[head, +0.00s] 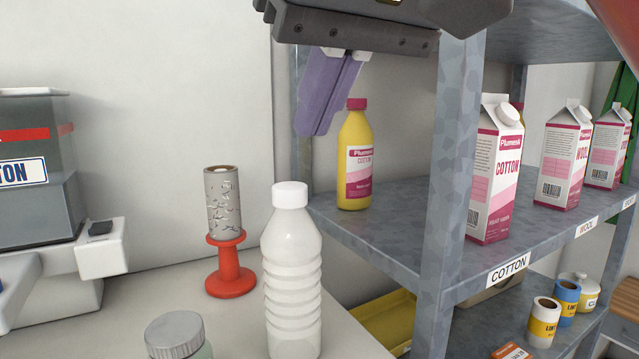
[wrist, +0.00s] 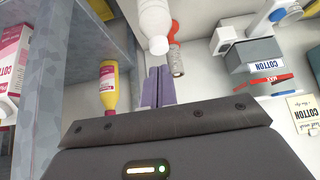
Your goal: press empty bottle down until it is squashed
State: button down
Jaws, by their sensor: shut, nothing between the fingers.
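The empty bottle is a white, ribbed plastic bottle (head: 291,285) with a white cap. It stands upright at full height on the pale worktop (head: 135,312), and it also shows upside down at the top of the wrist view (wrist: 154,22). My gripper (head: 308,134) has purple fingers, shut together with nothing between them. In the head view the fingertips are above and slightly right of the bottle's cap, apart from it. In the wrist view the shut fingers (wrist: 159,70) point toward the capped end, with a small gap visible. The bottle's base is cut off in both views.
A grey lint roller on a red stand (head: 231,267) is left of the bottle, and a lidded jar (head: 174,336) is in front. A metal shelf (head: 375,222) with a yellow bottle (head: 356,155) and cartons is close on the right. A grey dispenser (head: 42,208) stands left.

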jog(key=b, duration=0.1)
send_over(301, 235)
jog(key=shift+f, duration=2.45)
jog(key=shift+w, duration=0.1)
notch_tip(301, 235, down, 8)
jog(key=b, duration=0.6)
jog(key=shift+r, duration=0.55)
jog(key=shift+s+d+r+p, duration=0.25)
jog(key=shift+s+d, duration=0.05)
jog(key=shift+s, duration=0.2)
jog(key=shift+s+d+r+p, duration=0.2)
jog(key=shift+s+d, duration=0.1)
jog(key=shift+s, duration=0.2)
jog(key=shift+s+d, duration=0.25)
jog(key=shift+s, duration=0.05)
